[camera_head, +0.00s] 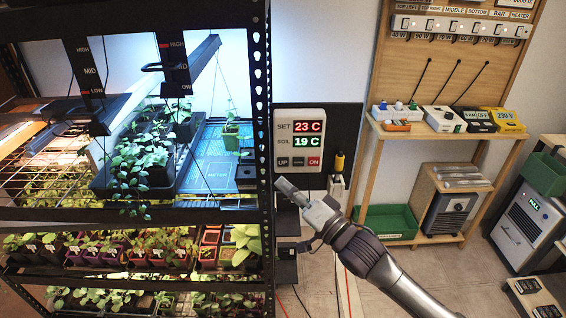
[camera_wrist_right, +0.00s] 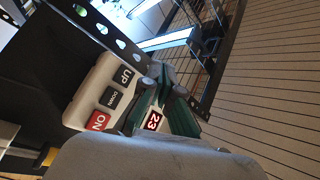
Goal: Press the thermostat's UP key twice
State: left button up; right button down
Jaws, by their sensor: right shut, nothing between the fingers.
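The thermostat (camera_head: 300,147) is a pale box on a dark panel beside the rack. Its display reads SET 23 C in red and SOIL 19 C in green. The dark UP key (camera_head: 283,162) is at its lower left, beside the middle key (camera_head: 298,162) and the red ON key (camera_head: 314,162). My right gripper (camera_head: 281,184) is shut and empty, just below the UP key in the head view. In the right wrist view the shut fingertips (camera_wrist_right: 158,76) appear beside the UP key (camera_wrist_right: 124,75); contact cannot be told. My left gripper is not in view.
The seedling rack's black perforated post (camera_head: 261,130) stands close left of the thermostat. A black-and-yellow plug (camera_head: 339,162) is right of it, with cables hanging below. A wooden bench (camera_head: 430,130) with small devices stands further right. Open floor lies between.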

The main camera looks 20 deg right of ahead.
aim_at(283, 162)
jog(key=s+n+t+h, duration=0.1)
jog(key=n+t, duration=0.1)
jog(key=n, duration=0.1)
jog(key=s+n+t+h+p, duration=0.1)
jog(key=n+t, duration=0.1)
jog(key=n, duration=0.1)
jog(key=s+a+n+t+h+p, duration=0.1)
jog(key=n+t, duration=0.1)
jog(key=n, duration=0.1)
jog(key=shift+s+f, duration=0.1)
jog(key=shift+s, duration=0.25)
jog(key=w+d+b, duration=0.2)
jog(key=w+b, duration=0.2)
jog(key=w, duration=0.4)
jog(key=shift+w+d, duration=0.15)
jog(key=shift+w, duration=0.15)
jog(key=shift+w, duration=0.15)
dwell(1.3)
jog(key=shift+w+d+b, duration=0.1)
jog(key=shift+w+b, duration=0.15)
jog(key=shift+b, duration=0.1)
